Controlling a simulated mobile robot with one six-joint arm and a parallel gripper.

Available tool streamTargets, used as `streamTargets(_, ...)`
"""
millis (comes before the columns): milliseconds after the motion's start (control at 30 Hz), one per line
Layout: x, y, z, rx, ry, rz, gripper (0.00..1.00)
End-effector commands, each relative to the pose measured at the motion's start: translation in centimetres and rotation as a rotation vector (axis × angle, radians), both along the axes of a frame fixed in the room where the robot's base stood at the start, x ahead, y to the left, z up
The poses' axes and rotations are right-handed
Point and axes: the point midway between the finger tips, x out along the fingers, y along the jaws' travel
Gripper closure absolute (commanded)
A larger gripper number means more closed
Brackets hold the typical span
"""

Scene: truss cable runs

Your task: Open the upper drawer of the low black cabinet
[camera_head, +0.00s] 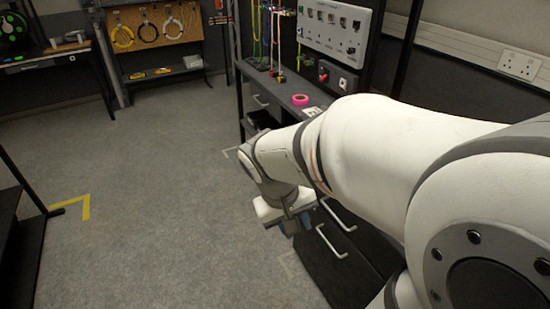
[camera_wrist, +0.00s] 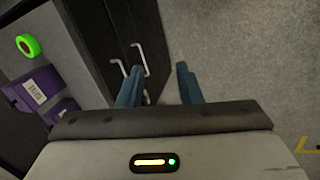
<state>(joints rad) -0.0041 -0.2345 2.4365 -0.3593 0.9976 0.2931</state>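The low black cabinet (camera_head: 345,268) stands at the lower right of the head view, partly hidden behind my arm. Two pale bar handles show on its front: the upper handle (camera_head: 338,214) and the lower handle (camera_head: 331,243). In the wrist view, the black cabinet front (camera_wrist: 98,28) runs up the middle left, with the two handles (camera_wrist: 140,60) (camera_wrist: 117,67) near my left finger. The drawers look closed. The gap between finger and handles is hard to judge.
The bench (camera_head: 312,92) carries a pink tape roll (camera_head: 300,100). The wrist view shows a green ring (camera_wrist: 27,44) and purple boxes (camera_wrist: 38,90). A dark rack (camera_head: 22,235) stands at the left. The grey floor (camera_head: 150,190) between is clear.

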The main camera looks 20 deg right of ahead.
Motion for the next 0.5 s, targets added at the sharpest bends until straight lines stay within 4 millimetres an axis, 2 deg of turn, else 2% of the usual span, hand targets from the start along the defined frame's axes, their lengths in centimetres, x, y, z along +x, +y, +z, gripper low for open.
streamTargets(33, 0.6, -1.6, -3.1, -0.076, 0.059, -0.021, 0.68)
streamTargets(267, 4.3, -8.5, -10.1, -0.452, 0.192, -0.071, 0.68)
streamTargets(500, 10.2, -13.8, -18.0, -0.820, 0.175, -0.008, 0.68)
